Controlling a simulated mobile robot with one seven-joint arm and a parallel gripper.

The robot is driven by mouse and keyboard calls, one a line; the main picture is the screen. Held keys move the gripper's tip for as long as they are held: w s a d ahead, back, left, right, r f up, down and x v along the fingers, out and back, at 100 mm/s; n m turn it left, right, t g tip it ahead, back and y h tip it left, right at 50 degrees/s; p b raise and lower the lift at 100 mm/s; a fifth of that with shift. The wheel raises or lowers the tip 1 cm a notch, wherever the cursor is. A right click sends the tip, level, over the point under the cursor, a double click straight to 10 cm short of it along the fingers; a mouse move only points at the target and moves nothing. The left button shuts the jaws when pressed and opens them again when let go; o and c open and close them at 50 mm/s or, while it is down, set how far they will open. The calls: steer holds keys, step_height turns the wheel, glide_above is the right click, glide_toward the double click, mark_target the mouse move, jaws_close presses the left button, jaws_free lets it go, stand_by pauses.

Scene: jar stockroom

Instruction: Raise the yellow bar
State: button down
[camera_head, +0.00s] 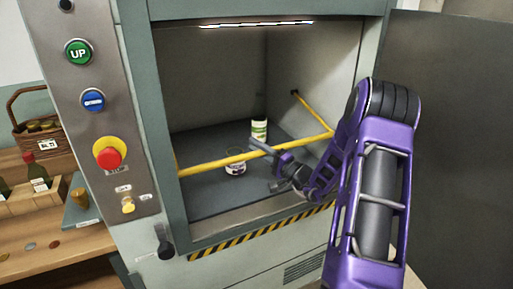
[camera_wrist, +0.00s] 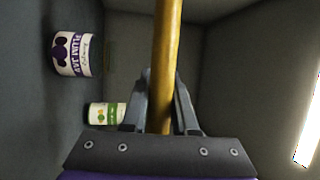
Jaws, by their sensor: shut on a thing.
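The yellow bar (camera_head: 215,163) runs across the front of the open lift compartment, with a side piece reaching back along the right wall. My gripper (camera_head: 264,150) is at the bar's middle, in front of the opening. In the wrist view the bar (camera_wrist: 167,60) passes between the two fingers of my gripper (camera_wrist: 162,95), which are shut on it. The bar is low across the opening, a little above the compartment floor.
A plum jam jar (camera_head: 236,165) and a jar with a green and white label (camera_head: 259,130) stand on the compartment floor (camera_head: 210,195) behind the bar. A button panel (camera_head: 92,130) is at the left. An open grey door (camera_head: 460,130) stands at the right.

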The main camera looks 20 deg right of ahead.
steer(key=shift+r, duration=0.15)
steer(key=w+r+g, duration=0.1)
steer(key=w+r, duration=0.3)
steer(key=r, duration=0.8)
steer(key=w+r+m+g+h, duration=0.1)
steer(key=w+r, duration=0.3)
steer(key=r, duration=0.8)
steer(key=shift+a+m+g+h, duration=0.15)
steer(key=shift+m+g+h, duration=0.15)
steer(key=shift+g, duration=0.5)
steer(key=c, duration=0.7)
jaws_free()
steer(key=shift+r, duration=0.1)
